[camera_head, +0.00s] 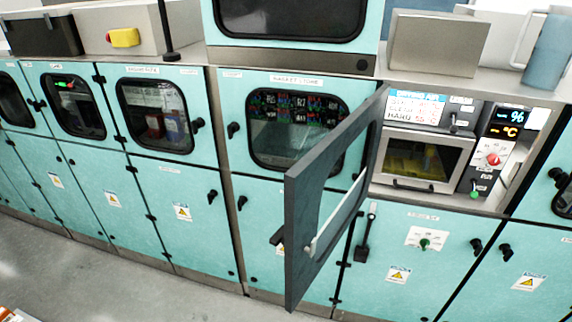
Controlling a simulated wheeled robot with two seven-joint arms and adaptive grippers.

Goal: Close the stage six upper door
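One upper door (303,215) stands wide open in the middle of the head view, swung out toward me. Its edge and frame look dark grey, and a pale bar (338,222) crosses its inner side. A dark handle (277,238) shows at its free edge, at the left. The door's far edge is at the left side of an open upper compartment. Inside that compartment is an oven-like unit (418,160) with a yellowish window, beside a control panel (493,158) with a red knob. The stage label is too small to read surely. Neither gripper is in view.
Teal cabinets line the wall; the other upper doors, such as the windowed door (227,110) left of the open one, look shut. Lower doors (420,265) are shut, with dark protruding handles. A blue jug (549,50) stands on the top shelf.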

